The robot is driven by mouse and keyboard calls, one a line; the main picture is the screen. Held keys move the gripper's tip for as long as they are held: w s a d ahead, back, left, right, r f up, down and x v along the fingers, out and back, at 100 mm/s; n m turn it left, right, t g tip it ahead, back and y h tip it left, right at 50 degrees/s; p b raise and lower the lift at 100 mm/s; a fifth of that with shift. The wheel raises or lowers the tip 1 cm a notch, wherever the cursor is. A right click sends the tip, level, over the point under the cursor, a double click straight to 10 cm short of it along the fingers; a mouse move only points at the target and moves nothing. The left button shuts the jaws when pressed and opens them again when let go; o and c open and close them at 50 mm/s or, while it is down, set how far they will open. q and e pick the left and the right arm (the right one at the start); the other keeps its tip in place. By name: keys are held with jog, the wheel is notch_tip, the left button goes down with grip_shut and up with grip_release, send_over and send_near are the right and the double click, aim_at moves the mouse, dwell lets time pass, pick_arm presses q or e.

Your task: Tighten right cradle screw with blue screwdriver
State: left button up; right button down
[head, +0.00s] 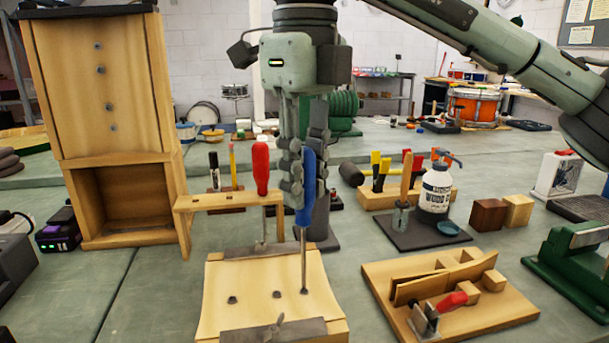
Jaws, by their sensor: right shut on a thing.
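The blue screwdriver (306,188) stands upright in my right gripper (302,195), which is shut on its handle. Its thin shaft points down, and its tip appears to meet the right screw (304,291) in the wooden cradle (216,285). The tip largely hides that screw, so I cannot tell how deep it sits. Two other dark screws, the left one (232,300) and the middle one (277,294), show in the cradle's face. Grey metal strips lie across the cradle's back and front. My left gripper is not in view.
A wooden rack (225,201) with a red screwdriver (261,167) stands just behind the cradle. A wooden fixture with a red-handled clamp (452,302) lies to the right. A tall wooden cabinet (100,85) stands left. Glue bottle (435,190) and mallet (352,174) are farther back.

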jog(key=shift+f, duration=0.35)
jog(key=shift+f+m+b, duration=0.15)
jog(key=shift+m+b, duration=0.45)
jog(key=shift+m, duration=0.4)
jog(key=m, duration=0.3)
jog(key=m+b, duration=0.1)
jog(key=m, duration=0.2)
jog(key=shift+b, duration=0.35)
jog(key=shift+m, duration=1)
